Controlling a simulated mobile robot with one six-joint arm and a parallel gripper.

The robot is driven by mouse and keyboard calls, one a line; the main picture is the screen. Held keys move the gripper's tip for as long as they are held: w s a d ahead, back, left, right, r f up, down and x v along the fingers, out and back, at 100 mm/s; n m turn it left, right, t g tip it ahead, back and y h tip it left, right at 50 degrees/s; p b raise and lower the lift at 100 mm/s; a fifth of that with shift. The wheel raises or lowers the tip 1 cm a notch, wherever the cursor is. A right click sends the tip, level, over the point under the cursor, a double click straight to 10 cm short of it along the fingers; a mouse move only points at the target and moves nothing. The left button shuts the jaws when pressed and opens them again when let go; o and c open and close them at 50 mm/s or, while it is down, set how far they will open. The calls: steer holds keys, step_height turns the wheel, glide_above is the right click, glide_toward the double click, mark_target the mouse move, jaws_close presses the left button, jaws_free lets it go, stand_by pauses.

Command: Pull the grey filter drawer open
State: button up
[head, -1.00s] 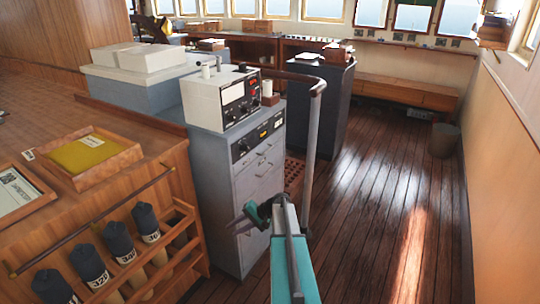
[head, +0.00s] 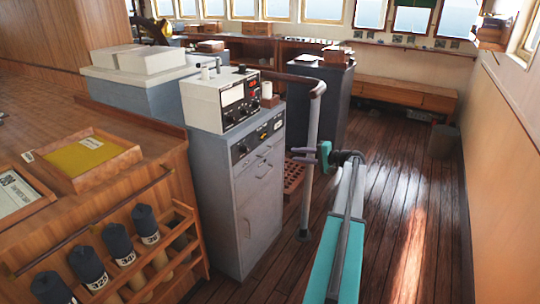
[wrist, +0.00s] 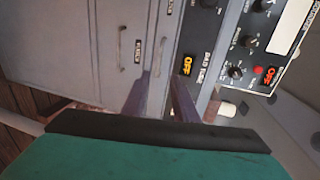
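The grey cabinet (head: 230,190) stands left of centre in the head view. Its front has a narrow upper drawer (head: 258,152) with a bar handle and a larger panel below it (head: 262,200) with its own handles. All fronts look shut. The drawer labels are too small to read. In the wrist view, turned sideways, one handle (wrist: 162,62) lies just beyond and between my fingertips, and another handle (wrist: 122,48) is further left. My gripper (head: 298,155) is in front of the cabinet, to its right. In the wrist view my gripper (wrist: 161,82) is open, its two fingers apart, with nothing seen between them.
A white instrument box (head: 222,98) sits on the cabinet. A control panel with knobs (wrist: 235,45) is right of the drawers in the wrist view. A grey handrail post (head: 309,185) stands close behind my gripper.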

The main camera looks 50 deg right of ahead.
steer(key=p+x, duration=0.2)
steer(key=x, duration=1.1)
steer(key=shift+w+f, duration=0.2)
steer(key=shift+w, duration=0.15)
steer(key=shift+a, duration=0.1)
jaws_close()
stand_by(1.3)
steer(key=shift+s+a+f, duration=0.1)
steer(key=shift+a+f, duration=0.05)
steer(key=shift+a, duration=0.2)
